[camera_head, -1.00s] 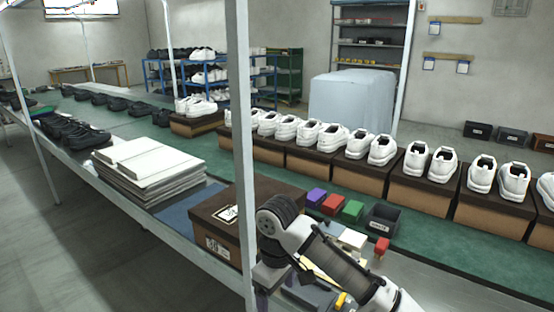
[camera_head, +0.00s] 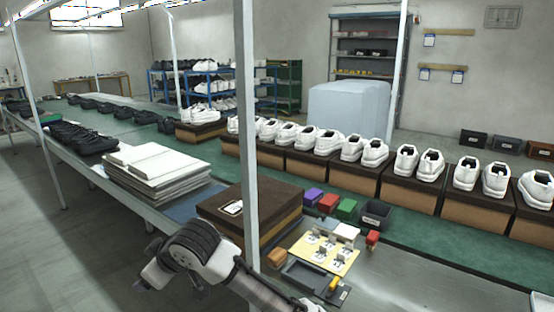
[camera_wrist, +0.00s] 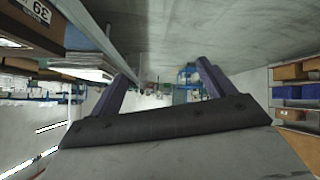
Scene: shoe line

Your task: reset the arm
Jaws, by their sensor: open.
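My arm (camera_head: 215,260) reaches in from the bottom of the head view, bent at a dark ribbed joint in front of the table's near edge. My gripper shows in the wrist view (camera_wrist: 163,82), with two purple-grey fingers spread apart and nothing between them. In the head view the fingers cannot be made out clearly.
A brown shoebox (camera_head: 232,214) stands on the table close behind my arm. A grey post (camera_head: 246,120) rises beside it. To the right lie a yellow card board (camera_head: 325,250) and a dark tray (camera_head: 303,277). White paper stacks (camera_head: 155,170) lie left. Floor at lower left is clear.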

